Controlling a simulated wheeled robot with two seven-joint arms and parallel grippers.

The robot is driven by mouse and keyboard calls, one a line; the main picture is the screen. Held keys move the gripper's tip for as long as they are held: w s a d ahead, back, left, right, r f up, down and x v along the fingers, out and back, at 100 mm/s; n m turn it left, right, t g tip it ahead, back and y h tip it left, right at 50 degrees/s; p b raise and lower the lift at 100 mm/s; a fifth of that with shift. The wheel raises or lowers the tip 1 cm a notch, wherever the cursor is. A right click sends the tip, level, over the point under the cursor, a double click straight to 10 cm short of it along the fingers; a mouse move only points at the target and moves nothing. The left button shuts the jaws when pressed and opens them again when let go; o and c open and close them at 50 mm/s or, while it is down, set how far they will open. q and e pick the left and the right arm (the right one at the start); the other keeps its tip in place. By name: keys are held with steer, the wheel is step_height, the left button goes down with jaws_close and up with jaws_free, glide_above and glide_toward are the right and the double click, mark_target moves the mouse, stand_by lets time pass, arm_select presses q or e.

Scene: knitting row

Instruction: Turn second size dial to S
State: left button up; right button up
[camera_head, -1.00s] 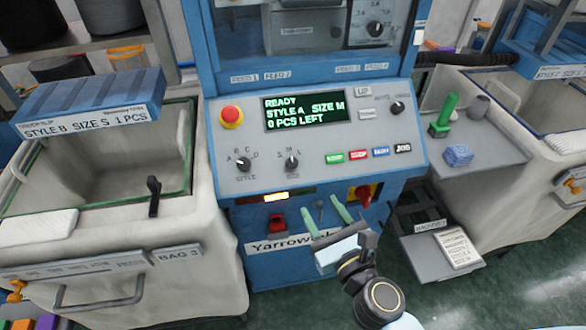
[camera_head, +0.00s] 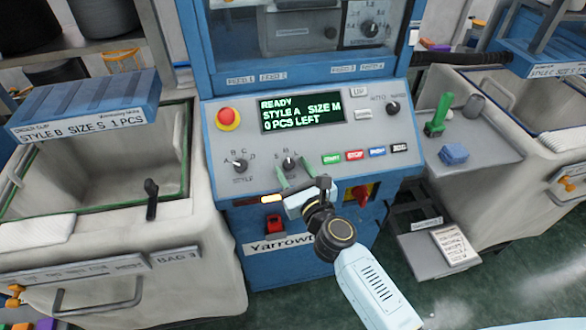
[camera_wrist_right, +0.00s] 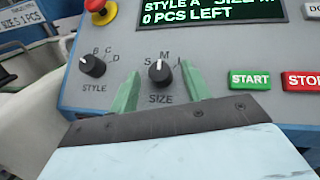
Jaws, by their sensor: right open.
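The size dial (camera_wrist_right: 160,73) is a black knob with S, M and L marks on the sloped panel. In the right wrist view its white pointer is up at M. It also shows in the head view (camera_head: 289,165), right of the style dial (camera_head: 238,165). The display (camera_head: 301,112) reads READY, STYLE A, SIZE M, 0 PCS LEFT. My right gripper (camera_wrist_right: 158,88) is open, its green fingers on either side of the size dial in the wrist view. I see a gap between fingers and knob and cannot tell contact. The left gripper is not in view.
A red stop button (camera_head: 228,118) is at the panel's upper left. Several coloured buttons, including the green START (camera_wrist_right: 250,79), lie right of the dial. A red switch (camera_head: 362,194) is below the panel. Bins stand on both sides.

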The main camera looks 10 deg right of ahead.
steer(key=shift+w, duration=0.2)
steer(key=c, duration=1)
